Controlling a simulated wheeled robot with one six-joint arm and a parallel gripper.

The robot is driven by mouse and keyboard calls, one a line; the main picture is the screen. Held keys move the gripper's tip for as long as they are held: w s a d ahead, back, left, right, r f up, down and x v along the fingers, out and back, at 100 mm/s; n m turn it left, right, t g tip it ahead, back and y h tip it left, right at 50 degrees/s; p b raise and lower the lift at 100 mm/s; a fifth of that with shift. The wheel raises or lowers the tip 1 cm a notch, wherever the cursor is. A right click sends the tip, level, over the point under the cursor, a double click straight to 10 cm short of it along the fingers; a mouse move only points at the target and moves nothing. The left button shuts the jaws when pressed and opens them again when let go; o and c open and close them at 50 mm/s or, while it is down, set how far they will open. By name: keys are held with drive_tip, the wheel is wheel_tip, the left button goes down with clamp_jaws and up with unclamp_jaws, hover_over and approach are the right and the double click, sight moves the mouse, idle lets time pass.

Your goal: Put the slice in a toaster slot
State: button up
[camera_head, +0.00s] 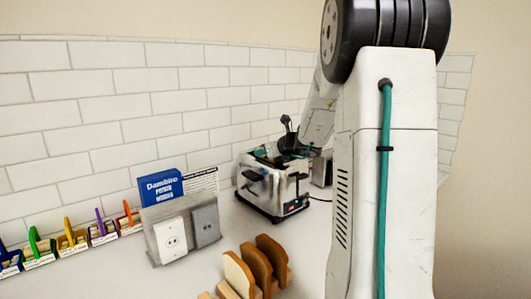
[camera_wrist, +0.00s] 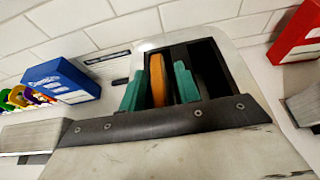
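The slice (camera_wrist: 157,80) stands on edge in the wrist view, its brown crust between my two teal fingers. Narrow dark gaps show beside it, so my gripper (camera_wrist: 160,84) looks open around it. The slice appears to be in the left slot of the toaster (camera_wrist: 236,64); its lower part is hidden. The other slot, on the right, looks dark and empty. In the head view the silver toaster (camera_head: 262,192) stands on the counter by the wall, with my gripper (camera_head: 284,155) at its top. The slice cannot be made out there.
Several other bread slices (camera_head: 257,263) stand in a wooden rack at the front. A blue box (camera_head: 163,188) and outlet plates (camera_head: 170,239) stand left of the toaster, and a row of coloured clips (camera_head: 72,238) lines the wall. A red object (camera_wrist: 296,36) is at right in the wrist view.

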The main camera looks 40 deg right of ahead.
drive_tip(key=v, duration=0.8)
drive_tip(key=r+v, duration=0.1)
drive_tip(key=v, duration=0.3)
drive_tip(key=s+a+f+n+g+y, duration=0.1)
drive_tip(key=s+a+n+g+y, duration=0.15)
drive_tip(key=a+n, duration=0.85)
drive_tip(key=s+a+f+n+g+y, duration=0.15)
drive_tip(key=a+n+g+y, duration=0.35)
drive_tip(key=a, duration=1.1)
drive_tip(key=s+a+f+n+g+h, duration=0.25)
drive_tip(key=s+a+n, duration=0.45)
drive_tip(key=s+n, duration=0.35)
drive_tip(key=s+f+n+g+h, duration=0.2)
drive_tip(key=s+f+n+h, duration=0.1)
drive_tip(key=s+n, duration=0.7)
drive_tip(key=shift+d+f+h, duration=0.3)
drive_tip(key=shift+f+h, duration=0.05)
drive_tip(key=shift+h, duration=0.25)
